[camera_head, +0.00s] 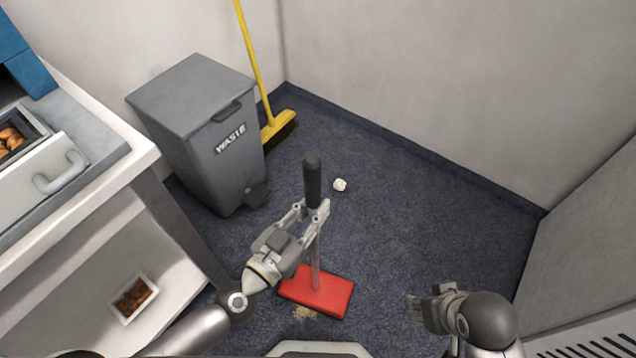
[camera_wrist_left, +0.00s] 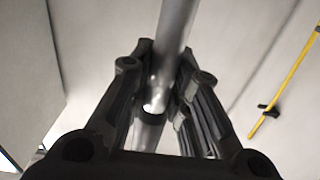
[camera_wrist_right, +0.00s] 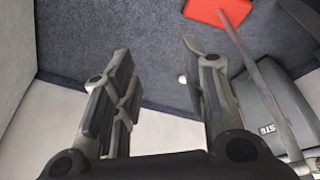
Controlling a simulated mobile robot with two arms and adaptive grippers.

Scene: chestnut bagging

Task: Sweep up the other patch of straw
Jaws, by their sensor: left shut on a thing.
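My left gripper (camera_head: 312,211) is shut on the shaft of an upright sweeper with a black handle (camera_head: 312,180) and a flat red head (camera_head: 318,292). The head rests on the dark blue carpet. The left wrist view shows the metal shaft (camera_wrist_left: 170,50) between the fingers. A small patch of tan straw (camera_head: 305,313) lies just in front of the red head, at its near edge; part of it may be hidden under the head. My right gripper (camera_head: 413,307) is to the right of the head, open and empty; it also shows in the right wrist view (camera_wrist_right: 160,65).
A grey waste bin (camera_head: 235,165) stands at the back left, with a yellow broom (camera_head: 278,128) behind it. A crumpled white ball (camera_head: 340,184) lies on the floor behind the sweeper. A white counter (camera_head: 100,165) is at left, a grey cabinet (camera_head: 590,220) at right.

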